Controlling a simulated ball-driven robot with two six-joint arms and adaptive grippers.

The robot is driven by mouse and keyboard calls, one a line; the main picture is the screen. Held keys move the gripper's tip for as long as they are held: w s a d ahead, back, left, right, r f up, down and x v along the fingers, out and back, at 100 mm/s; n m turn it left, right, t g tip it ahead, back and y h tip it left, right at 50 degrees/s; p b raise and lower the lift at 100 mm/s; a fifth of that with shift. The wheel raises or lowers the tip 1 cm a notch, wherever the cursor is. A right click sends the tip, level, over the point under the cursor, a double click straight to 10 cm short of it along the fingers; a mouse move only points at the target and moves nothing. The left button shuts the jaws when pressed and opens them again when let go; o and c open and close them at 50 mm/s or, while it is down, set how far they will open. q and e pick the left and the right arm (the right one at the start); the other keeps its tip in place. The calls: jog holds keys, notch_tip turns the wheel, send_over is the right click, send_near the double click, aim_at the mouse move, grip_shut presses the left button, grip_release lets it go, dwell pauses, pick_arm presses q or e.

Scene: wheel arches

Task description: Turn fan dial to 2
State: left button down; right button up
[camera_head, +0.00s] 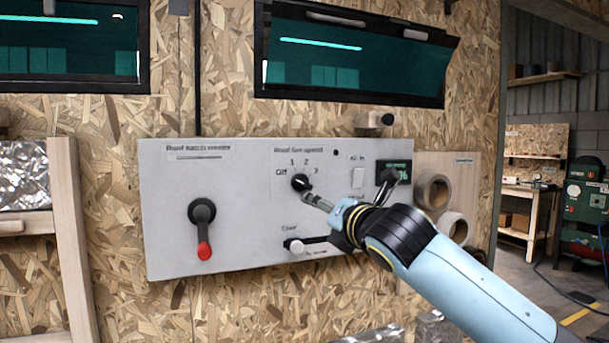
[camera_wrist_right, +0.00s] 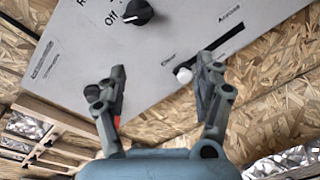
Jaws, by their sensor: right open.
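The fan dial (camera_head: 301,183) is a round black knob on a pale panel, under a "Roof fan speed" label with Off, 1, 2 and 3 around it. In the right wrist view the dial (camera_wrist_right: 138,12) is at the top edge, and its white mark appears on the Off side. My right gripper (camera_head: 320,208) is just below and right of the dial in the head view. In the wrist view the right gripper (camera_wrist_right: 160,85) has its fingers spread and empty, with the dial beyond the tips. My left gripper is not in view.
The control panel (camera_head: 245,235) also carries a red-tipped lever (camera_head: 203,230), a slider with a white knob (camera_head: 295,246), a white switch (camera_head: 358,178) and a small display (camera_head: 394,172). Tape rolls (camera_head: 433,191) stand to the right. Dark windows (camera_head: 355,55) are above.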

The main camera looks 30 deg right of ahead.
aim_at(305, 183)
jog(key=w+d+r+p, duration=0.1)
jog(key=w, duration=0.2)
jog(key=w+d+r+n, duration=0.1)
jog(key=w, duration=0.3)
jog(key=w+r+n+t+p, duration=0.1)
jog(key=w+r, duration=0.1)
jog(key=w, duration=0.2)
jog(key=shift+w+d+p, duration=0.1)
jog(key=shift+d+p, duration=0.2)
jog(key=shift+d, duration=0.1)
jog(key=shift+c, duration=0.2)
jog(key=c, duration=1.1)
